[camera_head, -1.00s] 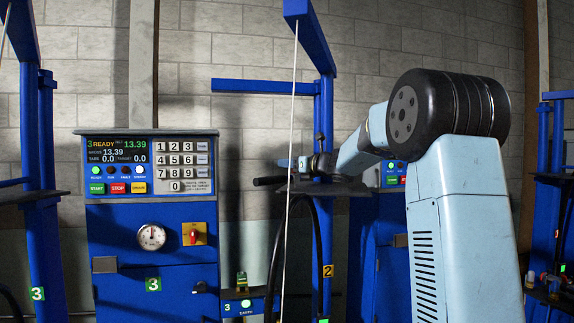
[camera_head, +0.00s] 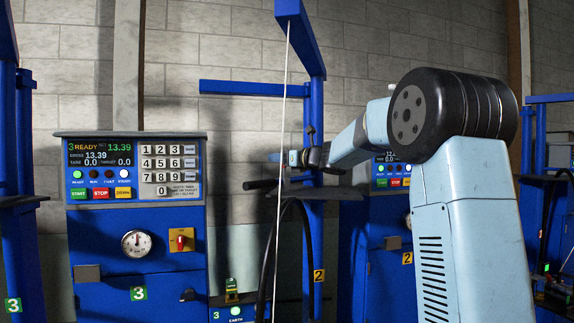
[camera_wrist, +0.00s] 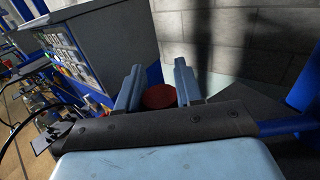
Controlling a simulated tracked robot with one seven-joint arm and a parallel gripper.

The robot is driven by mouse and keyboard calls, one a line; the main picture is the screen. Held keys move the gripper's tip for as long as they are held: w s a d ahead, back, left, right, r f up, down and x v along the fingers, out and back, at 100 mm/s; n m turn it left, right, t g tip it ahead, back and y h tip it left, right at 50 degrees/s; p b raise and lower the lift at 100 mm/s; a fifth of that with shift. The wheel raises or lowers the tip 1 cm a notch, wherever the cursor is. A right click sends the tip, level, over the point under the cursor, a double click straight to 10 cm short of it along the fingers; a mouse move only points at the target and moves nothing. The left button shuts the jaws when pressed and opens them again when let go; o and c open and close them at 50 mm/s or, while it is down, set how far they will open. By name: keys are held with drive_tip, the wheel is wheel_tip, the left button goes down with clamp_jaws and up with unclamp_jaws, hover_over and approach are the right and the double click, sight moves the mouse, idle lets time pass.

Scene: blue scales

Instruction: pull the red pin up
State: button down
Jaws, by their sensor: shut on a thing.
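The red pin shows in the wrist view as a dark red round head (camera_wrist: 159,97) between my two pale blue fingers. My gripper (camera_wrist: 157,85) is shut on it, with a finger on either side. The rest of the pin is hidden. In the head view my gripper (camera_head: 311,158) is small and dark beside the blue upright post of the scale stand, above its dark plate. The pin cannot be made out there.
A blue scale cabinet (camera_head: 135,230) with display and keypad stands to the left. A thin pale cord (camera_head: 281,150) hangs in front of the stand. A blue crossbar (camera_head: 255,88) is above my gripper. A block wall is behind.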

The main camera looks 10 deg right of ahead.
drive_tip(key=shift+r, duration=0.3)
drive_tip(key=c, duration=0.8)
unclamp_jaws()
drive_tip(key=shift+f, duration=0.1)
drive_tip(key=shift+s+d, duration=0.15)
drive_tip(key=v, duration=1.3)
drive_tip(key=shift+s, duration=0.2)
drive_tip(key=shift+d, duration=0.15)
